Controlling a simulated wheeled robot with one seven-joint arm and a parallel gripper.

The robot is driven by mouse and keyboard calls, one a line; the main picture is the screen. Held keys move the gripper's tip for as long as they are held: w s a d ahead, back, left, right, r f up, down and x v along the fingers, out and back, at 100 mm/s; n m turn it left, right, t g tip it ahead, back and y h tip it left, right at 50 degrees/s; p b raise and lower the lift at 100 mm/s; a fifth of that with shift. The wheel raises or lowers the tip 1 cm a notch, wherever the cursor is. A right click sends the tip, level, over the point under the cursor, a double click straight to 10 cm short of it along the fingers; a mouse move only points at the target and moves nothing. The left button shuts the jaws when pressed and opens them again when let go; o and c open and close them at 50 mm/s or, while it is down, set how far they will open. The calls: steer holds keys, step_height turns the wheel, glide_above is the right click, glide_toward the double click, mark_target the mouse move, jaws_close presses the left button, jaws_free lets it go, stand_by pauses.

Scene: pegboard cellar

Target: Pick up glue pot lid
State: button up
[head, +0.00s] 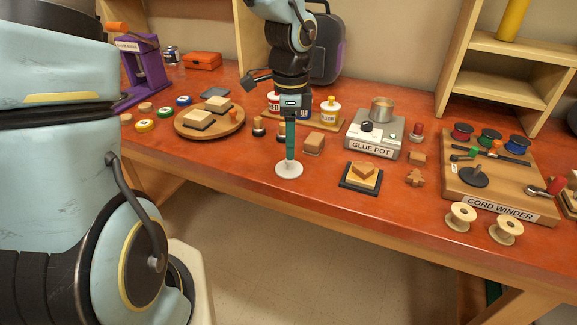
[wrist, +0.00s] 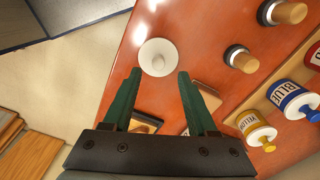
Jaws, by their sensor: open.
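The glue pot lid, a round white disc with a small knob (head: 289,170), lies on the red-brown bench near its front edge. In the wrist view the lid (wrist: 147,50) shows just past my fingertips, lined up with the gap between them. My gripper (head: 290,154) points down above the lid, with its green fingers apart and nothing between them (wrist: 158,74). In the head view the fingers overlap the lid's back part, so whether they touch it cannot be told. The grey glue pot unit (head: 372,149) with an open metal pot (head: 382,109) stands to the right.
A brown block (head: 314,143) stands close right of my gripper. Dark stamps with wooden handles (head: 258,127) and a tray of paint bottles (head: 331,112) stand behind. A round wooden board (head: 238,124) is left. The bench front right of the lid has some free room.

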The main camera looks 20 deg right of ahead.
mark_target(289, 165)
steer(key=shift+s+a+f, duration=0.1)
steer(key=shift+a+f, duration=0.1)
steer(key=shift+f, duration=1.7)
jaws_close()
